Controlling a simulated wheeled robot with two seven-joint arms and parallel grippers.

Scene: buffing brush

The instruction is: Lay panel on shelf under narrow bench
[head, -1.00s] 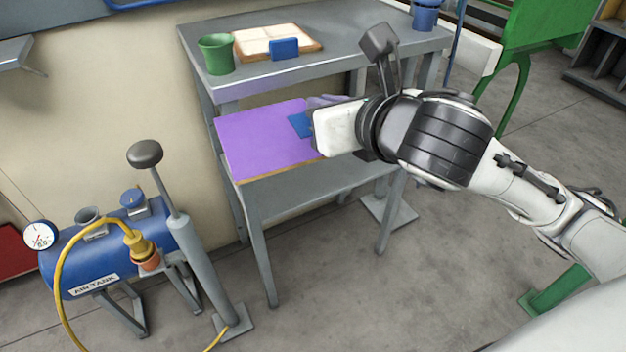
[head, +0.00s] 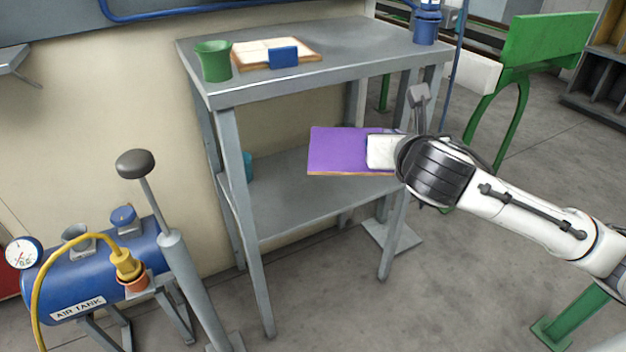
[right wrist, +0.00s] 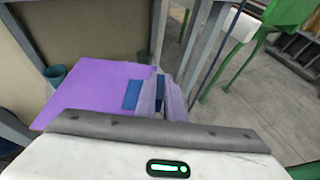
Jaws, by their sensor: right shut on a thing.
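The purple panel (head: 338,150) is roughly level in the head view, seen in the gap between the top (head: 350,55) and lower shelf (head: 285,215) of the grey bench. Bare shelf shows below it. My right gripper (right wrist: 162,98) is shut on the panel's near side, beside a blue patch (right wrist: 132,94). In the head view the white hand hides the fingers and the panel's right end. In the right wrist view the panel (right wrist: 90,90) reaches left toward a teal cup. I cannot tell its exact height above the shelf. My left gripper is not in view.
The teal cup (head: 248,166) stands at the shelf's left end. A green cup (head: 213,62), an open book (head: 275,52) with a blue block, and a blue container (head: 426,25) are on top. Bench legs (head: 258,240) bound the shelf. A blue air tank (head: 105,270) stands left.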

